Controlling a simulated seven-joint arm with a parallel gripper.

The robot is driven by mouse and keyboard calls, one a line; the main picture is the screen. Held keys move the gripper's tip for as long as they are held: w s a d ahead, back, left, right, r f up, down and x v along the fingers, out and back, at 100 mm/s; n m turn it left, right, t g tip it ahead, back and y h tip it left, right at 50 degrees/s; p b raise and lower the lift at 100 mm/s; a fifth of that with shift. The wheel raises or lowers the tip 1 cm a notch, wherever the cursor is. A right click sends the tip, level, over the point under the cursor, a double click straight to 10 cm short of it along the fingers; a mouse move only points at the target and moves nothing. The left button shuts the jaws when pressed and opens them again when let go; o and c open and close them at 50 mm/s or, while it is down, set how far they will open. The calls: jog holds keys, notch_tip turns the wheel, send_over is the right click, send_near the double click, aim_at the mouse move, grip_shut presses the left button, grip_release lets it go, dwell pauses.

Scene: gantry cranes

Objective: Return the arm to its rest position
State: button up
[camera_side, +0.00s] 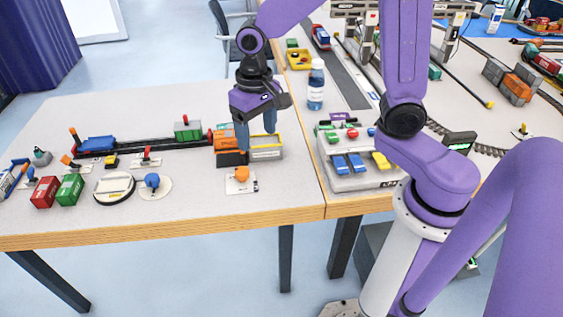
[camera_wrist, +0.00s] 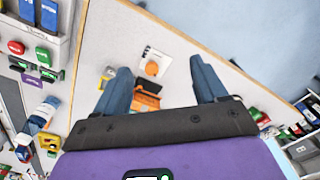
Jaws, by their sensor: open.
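My gripper (camera_side: 257,133) hangs from my purple arm over the white table, with its blue fingers pointing down. In the side view the fingers overlap the orange container (camera_side: 229,140) and the yellow-rimmed box (camera_side: 266,148), so the height gap is hard to judge. In the wrist view the two blue fingers (camera_wrist: 163,88) stand well apart with nothing held between them. Beyond them lie the orange block (camera_wrist: 147,101) and an orange knob on a white plate (camera_wrist: 152,66).
A control box (camera_side: 352,180) with blue and yellow levers stands right of the gripper. A toy track (camera_side: 140,149), red (camera_side: 45,192) and green (camera_side: 69,188) containers and a round white disc (camera_side: 114,190) sit at left. The front table edge is clear.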

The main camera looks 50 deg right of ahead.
jog(key=s+d+r+n, duration=0.1)
jog(key=s+d+n, duration=0.1)
jog(key=s+n, duration=0.4)
jog(key=s+d+r+n, duration=0.1)
jog(key=s+n, duration=0.6)
jog(key=s, duration=0.8)
jog(key=shift+d+n, duration=0.3)
jog(key=shift+d, duration=0.55)
